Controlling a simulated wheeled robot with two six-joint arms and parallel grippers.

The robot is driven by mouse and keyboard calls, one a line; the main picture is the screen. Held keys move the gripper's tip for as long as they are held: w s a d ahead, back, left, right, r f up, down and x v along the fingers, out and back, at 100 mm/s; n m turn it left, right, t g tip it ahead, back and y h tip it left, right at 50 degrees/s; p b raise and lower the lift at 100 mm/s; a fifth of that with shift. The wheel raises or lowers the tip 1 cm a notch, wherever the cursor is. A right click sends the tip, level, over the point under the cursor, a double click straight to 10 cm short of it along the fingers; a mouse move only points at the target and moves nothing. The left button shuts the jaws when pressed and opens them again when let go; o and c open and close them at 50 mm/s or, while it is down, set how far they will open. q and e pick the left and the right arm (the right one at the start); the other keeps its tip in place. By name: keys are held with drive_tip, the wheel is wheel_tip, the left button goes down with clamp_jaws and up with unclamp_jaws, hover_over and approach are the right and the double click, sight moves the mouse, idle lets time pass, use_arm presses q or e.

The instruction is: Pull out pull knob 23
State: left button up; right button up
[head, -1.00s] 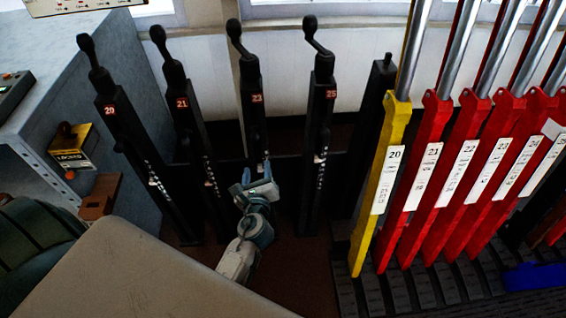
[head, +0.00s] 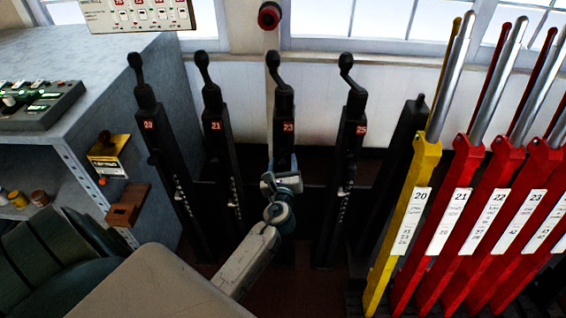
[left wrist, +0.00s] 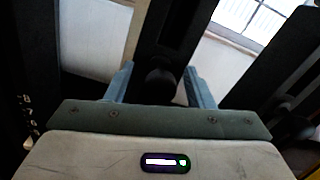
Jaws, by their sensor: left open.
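The black post labelled 23 (head: 284,110) stands in the row of posts, with a bent crank handle (head: 273,66) on top. In the left wrist view a dark round knob (left wrist: 160,84) shows on the front of a black post, between my gripper's two blue-grey fingers. My left gripper (head: 281,176) is in front of post 23, low on its face. Its jaws (left wrist: 160,74) are open on either side of the knob; I cannot tell whether they touch it. In the head view the gripper hides the knob. My right gripper is not in view.
Post 21 (head: 213,125) stands left of post 23 and post 25 (head: 355,128) right of it. Post 20 (head: 149,124) is further left. Yellow lever 20 (head: 413,195) and several red levers fill the right. A grey cabinet (head: 85,75) stands at the left.

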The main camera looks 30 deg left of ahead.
use_arm(q)
clamp_jaws()
drive_tip(key=shift+s+d, duration=0.2)
drive_tip(key=shift+s, duration=0.15)
drive_tip(key=shift+p+v, duration=0.3)
drive_tip(key=shift+v, duration=0.55)
drive_tip(key=shift+w+f, duration=0.1)
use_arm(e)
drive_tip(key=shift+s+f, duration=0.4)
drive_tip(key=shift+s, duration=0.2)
use_arm(q)
unclamp_jaws()
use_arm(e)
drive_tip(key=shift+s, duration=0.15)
use_arm(q)
drive_tip(key=shift+s+d, duration=0.1)
drive_tip(key=shift+s, duration=0.1)
